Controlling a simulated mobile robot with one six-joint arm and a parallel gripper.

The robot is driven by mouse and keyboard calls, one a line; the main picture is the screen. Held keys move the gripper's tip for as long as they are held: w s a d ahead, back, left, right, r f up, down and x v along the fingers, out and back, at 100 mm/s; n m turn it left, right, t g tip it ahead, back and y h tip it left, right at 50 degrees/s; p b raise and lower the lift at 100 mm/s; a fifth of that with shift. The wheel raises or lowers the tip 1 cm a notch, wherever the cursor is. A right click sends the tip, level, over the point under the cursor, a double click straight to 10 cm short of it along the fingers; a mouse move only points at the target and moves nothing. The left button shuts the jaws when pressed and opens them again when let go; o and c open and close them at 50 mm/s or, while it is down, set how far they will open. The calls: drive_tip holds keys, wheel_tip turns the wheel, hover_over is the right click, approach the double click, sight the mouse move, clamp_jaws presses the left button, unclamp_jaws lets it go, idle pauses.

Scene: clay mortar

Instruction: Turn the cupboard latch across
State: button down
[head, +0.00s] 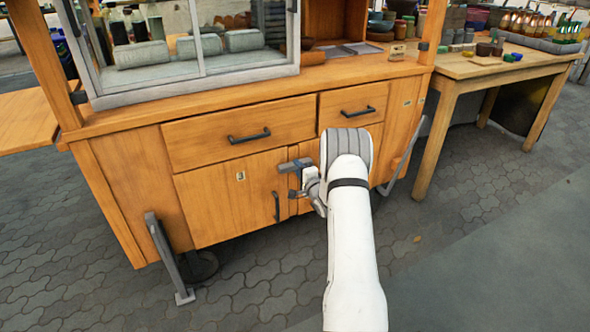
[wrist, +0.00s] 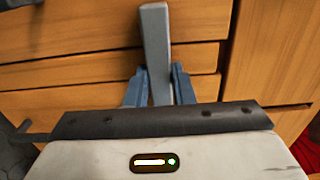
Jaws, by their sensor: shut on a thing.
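The cupboard latch is a grey bar (head: 294,165) on the cupboard front, just below the drawers where the lower doors meet. In the head view it looks roughly level and lies across the door seam. In the wrist view the grey latch bar (wrist: 155,40) runs up the picture, crossing the seams between the wooden panels. My gripper (head: 305,186) is at the latch, partly hidden by my white arm in the head view. In the wrist view my gripper's blue-grey fingers (wrist: 158,88) are shut on the lower part of the bar, one on each side.
The orange wooden cupboard (head: 135,175) has two drawers with dark handles above the doors. A dark door handle (head: 276,206) stands left of my gripper. A wooden table (head: 480,68) stands to the right. The paved floor (head: 245,290) in front is clear.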

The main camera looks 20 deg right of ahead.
drive_tip(key=shift+w+r, duration=0.1)
idle(0.3)
drive_tip(key=c, duration=1.2)
unclamp_jaws()
drive_tip(key=shift+c, duration=0.2)
drive_tip(key=s+p, duration=0.2)
drive_tip(key=s, duration=0.6)
drive_tip(key=shift+d, duration=0.15)
